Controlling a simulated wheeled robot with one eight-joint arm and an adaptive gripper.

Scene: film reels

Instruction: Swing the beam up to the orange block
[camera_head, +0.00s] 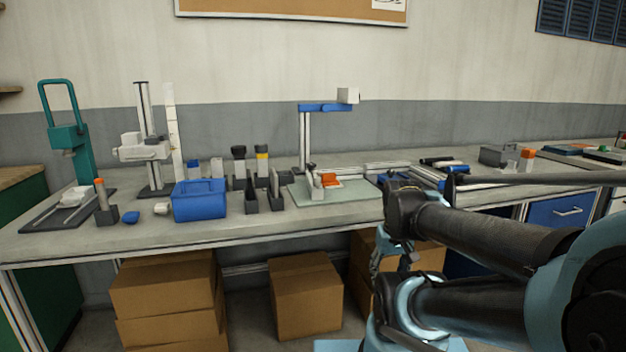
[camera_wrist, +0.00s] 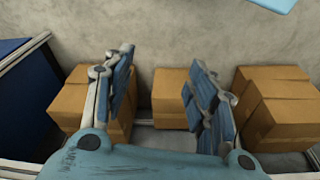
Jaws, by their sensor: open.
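An orange block (camera_head: 330,179) sits on the pale green plate (camera_head: 350,192) in the middle of the bench, beside small pale fixture parts. A second orange block (camera_head: 528,153) stands farther right, near a grey block. I cannot tell for sure which part is the beam; a pale bar (camera_head: 385,167) lies behind the plate, and more long bars lie to its right, partly hidden by my arm. My gripper (camera_wrist: 162,75) is open and empty in the wrist view, facing cartons below the bench. In the head view it is mostly hidden among my arm links, in front of the bench.
Cardboard cartons (camera_head: 305,295) stand under the bench. A post with a blue arm (camera_head: 325,107) rises behind the plate. A blue case (camera_head: 199,200), a white column stand (camera_head: 143,150) and a teal press (camera_head: 70,140) stand to the left.

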